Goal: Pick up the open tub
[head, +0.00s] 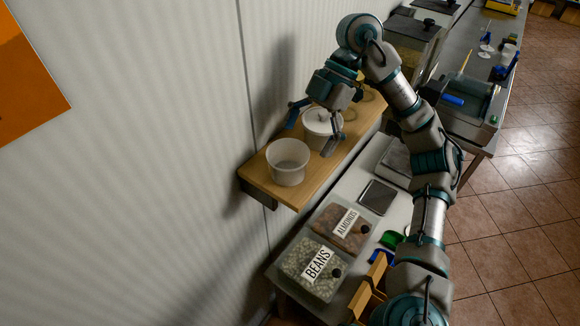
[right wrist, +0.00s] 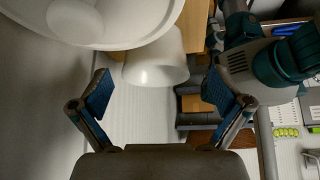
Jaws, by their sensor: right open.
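The open tub (head: 288,174) is white, empty and upright near the front end of a wooden wall shelf. Nothing is held. My left gripper is not in view.
The wooden shelf (head: 262,181) is fixed to the pale wall (head: 150,150), close on the left. Below it, a counter holds bins of beans (head: 300,281) and almonds (head: 330,240) and a dark flat device (head: 377,197). The tiled floor on the right is clear.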

